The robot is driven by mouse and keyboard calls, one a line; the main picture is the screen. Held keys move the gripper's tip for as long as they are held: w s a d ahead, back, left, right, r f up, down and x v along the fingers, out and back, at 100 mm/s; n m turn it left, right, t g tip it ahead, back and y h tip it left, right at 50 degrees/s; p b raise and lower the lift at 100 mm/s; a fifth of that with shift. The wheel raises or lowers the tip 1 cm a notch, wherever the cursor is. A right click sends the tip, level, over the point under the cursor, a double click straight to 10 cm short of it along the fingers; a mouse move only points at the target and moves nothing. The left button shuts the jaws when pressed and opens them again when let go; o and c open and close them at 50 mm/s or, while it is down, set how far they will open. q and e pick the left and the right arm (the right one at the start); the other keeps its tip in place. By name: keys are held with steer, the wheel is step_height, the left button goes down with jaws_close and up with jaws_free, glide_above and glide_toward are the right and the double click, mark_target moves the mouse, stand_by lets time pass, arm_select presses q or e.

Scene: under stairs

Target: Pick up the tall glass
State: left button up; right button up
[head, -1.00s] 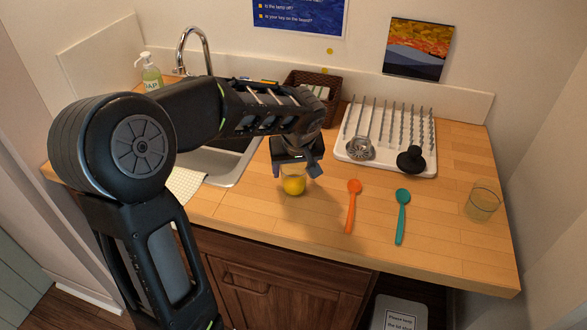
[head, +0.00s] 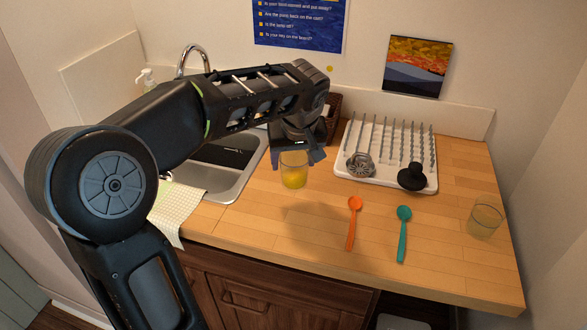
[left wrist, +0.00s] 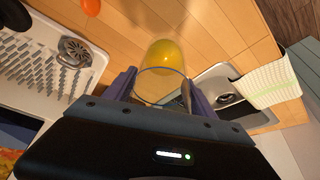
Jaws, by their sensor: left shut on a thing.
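A clear glass with yellow in it (head: 293,175) is held upright in my left gripper (head: 298,160), a little above the counter. In the left wrist view the glass (left wrist: 163,58) sits between the two fingers of the gripper (left wrist: 160,92), which are shut on its sides. A second, wider clear glass (head: 484,220) with a pale yellowish look stands at the right end of the counter, apart from the gripper. My right gripper is not in view.
An orange spoon (head: 353,222) and a teal spoon (head: 403,233) lie on the counter (head: 450,255). A white drying rack (head: 386,180) with pegs stands behind them. The sink (head: 226,175) is at left, with a checked cloth (head: 180,209) at its front.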

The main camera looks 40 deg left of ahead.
arm_select(q)
steer(key=shift+r, duration=0.95)
steer(key=o, duration=1.1)
steer(key=shift+c, duration=0.2)
jaws_close()
